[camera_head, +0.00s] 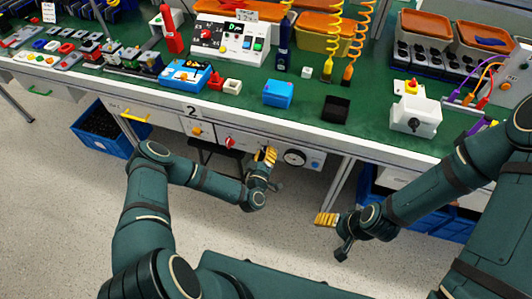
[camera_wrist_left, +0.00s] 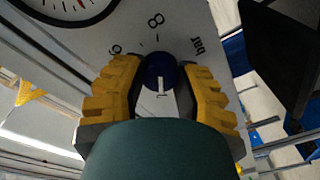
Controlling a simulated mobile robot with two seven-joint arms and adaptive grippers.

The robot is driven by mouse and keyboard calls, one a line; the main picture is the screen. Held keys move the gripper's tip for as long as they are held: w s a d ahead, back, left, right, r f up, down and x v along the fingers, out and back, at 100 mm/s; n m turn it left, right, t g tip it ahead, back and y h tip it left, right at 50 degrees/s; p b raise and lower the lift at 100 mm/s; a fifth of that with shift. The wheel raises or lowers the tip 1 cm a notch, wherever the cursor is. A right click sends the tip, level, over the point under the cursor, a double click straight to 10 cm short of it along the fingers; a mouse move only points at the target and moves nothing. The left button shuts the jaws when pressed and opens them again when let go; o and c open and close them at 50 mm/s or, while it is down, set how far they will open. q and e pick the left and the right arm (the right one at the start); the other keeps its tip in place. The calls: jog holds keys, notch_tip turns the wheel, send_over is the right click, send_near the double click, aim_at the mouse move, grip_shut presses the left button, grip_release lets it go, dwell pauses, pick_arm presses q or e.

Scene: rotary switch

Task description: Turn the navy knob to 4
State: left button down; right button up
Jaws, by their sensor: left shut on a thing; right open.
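The navy knob (camera_wrist_left: 160,70) sits on a white front panel in the left wrist view. A white pointer line on it points down in that view. Printed marks "8", "6" and "bar" show on the panel around its upper side; other marks are hidden. My left gripper (camera_wrist_left: 160,82), with yellow fingers, is shut on the knob, one finger on each side. In the head view my left gripper (camera_head: 266,155) is at the panel below the bench edge and hides the knob. My right gripper (camera_head: 325,219) is open and empty, apart from the panel, over the floor.
The front panel also carries a round gauge (camera_head: 294,157), a red knob (camera_head: 229,142) and an orange knob (camera_head: 197,130). Above is a green bench top (camera_head: 310,90) with several boxes and devices. Blue crates (camera_head: 105,128) stand below. The floor in front is clear.

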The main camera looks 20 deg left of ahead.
pick_arm(q)
jog(key=shift+r, duration=0.1)
jog(key=m+p, duration=0.1)
jog(key=m, duration=0.5)
jog(key=m+h+p, duration=0.1)
jog(key=m, duration=0.4)
jog(key=shift+w+m+t, duration=0.1)
jog(key=shift+m+t, duration=0.3)
dwell(0.4)
jog(key=c, duration=0.6)
grip_release()
